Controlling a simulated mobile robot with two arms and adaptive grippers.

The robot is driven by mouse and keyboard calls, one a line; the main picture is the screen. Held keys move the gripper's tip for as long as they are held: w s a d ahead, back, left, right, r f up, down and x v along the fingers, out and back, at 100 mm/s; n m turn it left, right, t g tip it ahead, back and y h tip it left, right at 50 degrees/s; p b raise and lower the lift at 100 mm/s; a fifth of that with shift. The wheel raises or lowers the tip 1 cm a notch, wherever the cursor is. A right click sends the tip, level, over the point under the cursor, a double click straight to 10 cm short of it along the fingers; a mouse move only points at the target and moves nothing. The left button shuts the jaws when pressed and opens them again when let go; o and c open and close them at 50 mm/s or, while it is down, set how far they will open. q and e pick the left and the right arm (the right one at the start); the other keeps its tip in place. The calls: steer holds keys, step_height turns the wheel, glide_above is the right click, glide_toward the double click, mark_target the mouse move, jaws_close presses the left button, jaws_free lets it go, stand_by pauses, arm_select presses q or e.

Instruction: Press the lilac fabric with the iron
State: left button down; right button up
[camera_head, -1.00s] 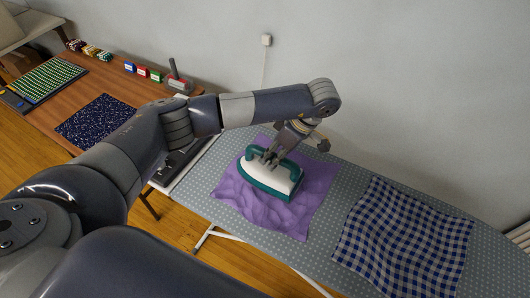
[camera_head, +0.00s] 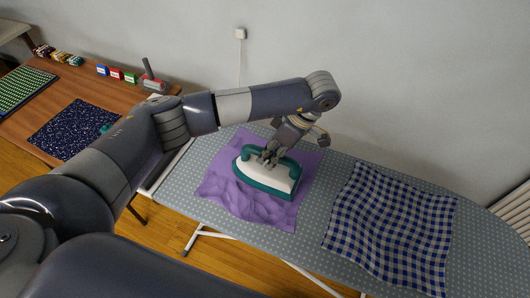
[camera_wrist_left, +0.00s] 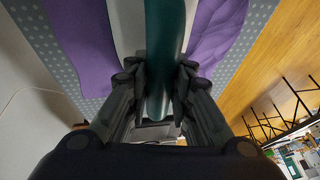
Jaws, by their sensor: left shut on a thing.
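The lilac fabric (camera_head: 219,188) lies on the dotted ironing board, wrinkled on its left and front part. My left gripper (camera_head: 268,158) is shut on the iron's teal handle. In the left wrist view, the fingers (camera_wrist_left: 160,92) close on both sides of the teal handle, with the lilac fabric (camera_wrist_left: 88,42) on either side. The fabric under the iron is hidden. My right gripper is not in view.
A blue checked cloth (camera_head: 391,232) lies on the ironing board (camera_head: 330,165) to the right of the lilac fabric. A wooden table (camera_head: 100,92) at the left holds a dark speckled cloth (camera_head: 72,127) and small boxes (camera_head: 116,74). A wall stands behind the board.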

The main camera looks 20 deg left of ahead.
mark_target(296, 163)
arm_select(q)
steer(key=shift+s+d+f+b, duration=0.15)
steer(key=shift+d+b, duration=0.2)
steer(key=shift+d, duration=1.35)
steer(key=shift+s+d+r+b, duration=0.1)
steer(key=shift+d+b, duration=0.2)
steer(key=shift+d, duration=1.4)
steer(key=d+b, duration=0.1)
steer(key=d, duration=0.2)
steer(key=d+b, duration=0.1)
steer(key=d, duration=0.1)
steer(key=shift+s+d, duration=0.2)
steer(key=shift+d, duration=0.2)
step_height(296, 163, up, 3)
steer(key=shift+f+p, duration=0.2)
steer(key=shift+p, duration=0.6)
steer(key=shift+a, duration=0.1)
